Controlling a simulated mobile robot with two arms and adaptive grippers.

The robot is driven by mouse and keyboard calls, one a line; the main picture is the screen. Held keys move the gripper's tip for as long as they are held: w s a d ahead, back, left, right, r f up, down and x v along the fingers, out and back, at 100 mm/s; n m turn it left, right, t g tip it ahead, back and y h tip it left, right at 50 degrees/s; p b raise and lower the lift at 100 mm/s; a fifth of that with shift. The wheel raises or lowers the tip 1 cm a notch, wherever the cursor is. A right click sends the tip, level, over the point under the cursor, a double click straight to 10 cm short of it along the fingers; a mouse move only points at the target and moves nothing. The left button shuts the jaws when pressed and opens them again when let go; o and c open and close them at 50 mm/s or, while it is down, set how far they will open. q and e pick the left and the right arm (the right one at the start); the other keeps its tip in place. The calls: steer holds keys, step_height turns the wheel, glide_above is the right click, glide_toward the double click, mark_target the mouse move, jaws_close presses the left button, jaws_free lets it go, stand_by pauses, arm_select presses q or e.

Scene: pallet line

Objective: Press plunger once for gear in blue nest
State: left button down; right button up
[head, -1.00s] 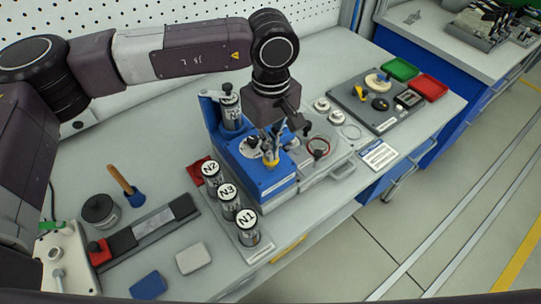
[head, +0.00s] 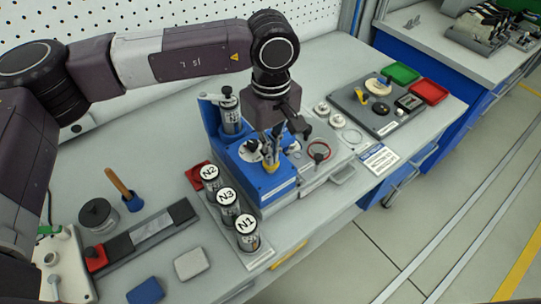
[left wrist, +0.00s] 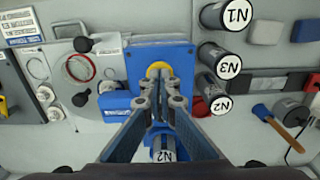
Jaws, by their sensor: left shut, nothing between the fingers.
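The blue nest block (head: 270,186) stands on the bench in the middle of the head view. It also shows in the left wrist view (left wrist: 137,56). A round yellow part (left wrist: 158,69) sits on it, partly hidden by my fingers; I cannot tell if it is the gear. My left gripper (head: 270,165) points down at it, shut and empty. Its tips (left wrist: 160,84) overlap the yellow part's edge; contact is unclear. A black-topped cylinder (head: 230,112) stands upright in the blue holder behind the block. My right gripper is out of view.
Cylinders N2 (head: 211,174), N3 (head: 229,199) and N1 (head: 247,230) stand in a row at front left. A grey fixture with a red ring (head: 319,150) adjoins the blue block on the right. Green (head: 402,72) and red (head: 430,92) trays lie at the far right.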

arm_select(q)
steer(key=shift+r+p, duration=0.95)
steer(key=shift+r, duration=2)
